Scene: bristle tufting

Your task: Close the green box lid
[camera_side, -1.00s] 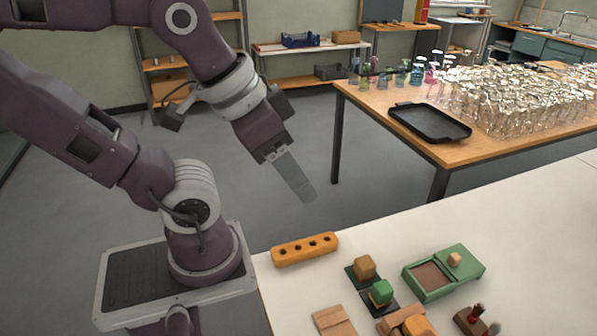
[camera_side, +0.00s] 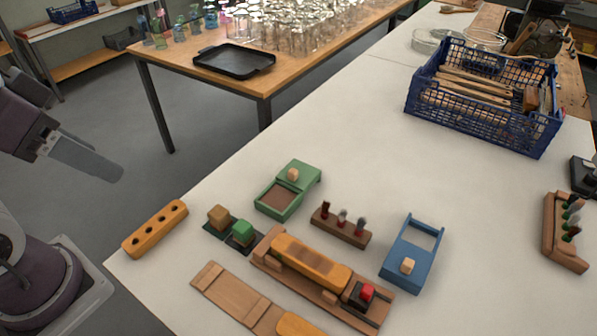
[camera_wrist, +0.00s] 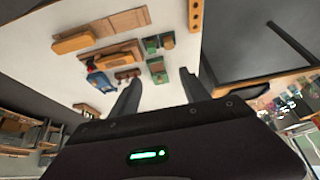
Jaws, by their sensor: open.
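The green box (camera_side: 275,213) sits on the white table, part open. Its lid (camera_side: 307,171), with a small wooden knob (camera_side: 293,174), covers the far part, and the brown inside shows at the near part. The box also shows small in the wrist view (camera_wrist: 157,70). My gripper (camera_side: 108,170) is at the left of the side view, in the air off the table's left edge and well apart from the box. In the wrist view its two fingers (camera_wrist: 160,92) are spread with nothing between them.
An orange block with holes (camera_side: 155,228), a green cube (camera_side: 242,231), a brown peg holder (camera_side: 340,226) and a blue box (camera_side: 405,272) stand around the green box. A wooden fixture (camera_side: 310,262) lies in front. A blue crate (camera_side: 485,110) stands behind right. Bare table lies between.

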